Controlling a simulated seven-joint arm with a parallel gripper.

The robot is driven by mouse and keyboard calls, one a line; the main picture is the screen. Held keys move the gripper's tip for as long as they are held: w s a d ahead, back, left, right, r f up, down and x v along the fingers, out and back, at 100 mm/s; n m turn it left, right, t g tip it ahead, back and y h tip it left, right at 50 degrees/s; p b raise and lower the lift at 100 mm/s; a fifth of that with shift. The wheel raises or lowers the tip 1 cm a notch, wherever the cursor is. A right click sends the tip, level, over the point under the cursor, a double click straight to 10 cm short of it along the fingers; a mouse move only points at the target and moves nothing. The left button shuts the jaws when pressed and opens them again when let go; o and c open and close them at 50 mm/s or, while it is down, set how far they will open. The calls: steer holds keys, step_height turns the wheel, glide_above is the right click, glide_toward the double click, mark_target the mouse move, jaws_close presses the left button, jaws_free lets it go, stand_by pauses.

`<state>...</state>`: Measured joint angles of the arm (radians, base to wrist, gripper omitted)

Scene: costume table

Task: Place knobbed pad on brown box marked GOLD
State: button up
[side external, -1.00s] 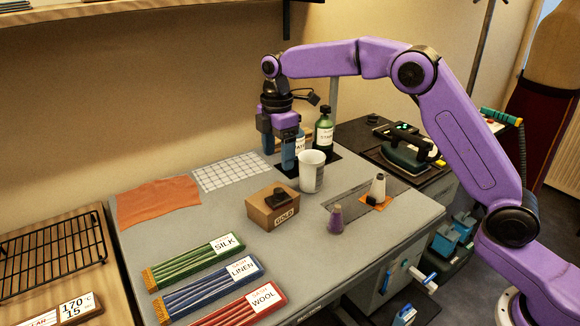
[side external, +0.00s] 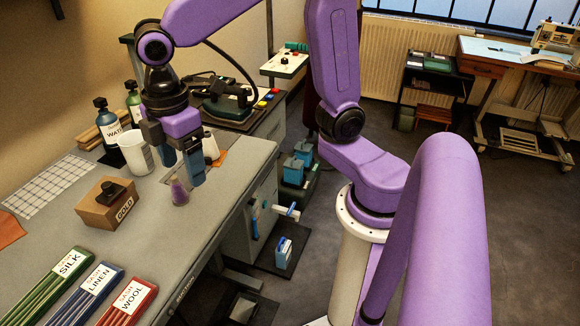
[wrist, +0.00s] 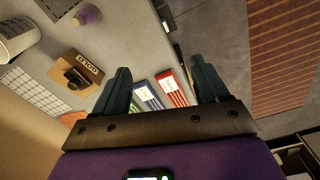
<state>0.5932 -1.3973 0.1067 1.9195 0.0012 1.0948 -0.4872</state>
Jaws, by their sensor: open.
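The brown box (side external: 108,207) marked GOLD sits on the grey table. The dark knobbed pad (side external: 110,191) rests on top of it, knob up. In the wrist view the box (wrist: 92,67) and the pad (wrist: 75,77) show at the left, apart from my fingers. My gripper (side external: 182,168) is open and empty, to the right of the box and above the table's right part. Its two dark fingers (wrist: 160,75) show spread in the wrist view with nothing between them.
Silk, linen and wool bundles (side external: 128,302) lie in front. A white grid sheet (side external: 45,187) lies at left.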

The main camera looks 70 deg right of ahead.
steer(key=s+d+f+m, duration=0.1)
steer(key=s+d+f, duration=0.1)
steer(key=s+d, duration=0.3)
steer(key=s+d+f+m, duration=0.1)
steer(key=s+d, duration=0.4)
steer(key=s, duration=0.6)
steer(key=shift+s+f, duration=0.3)
steer(key=shift+f, duration=0.35)
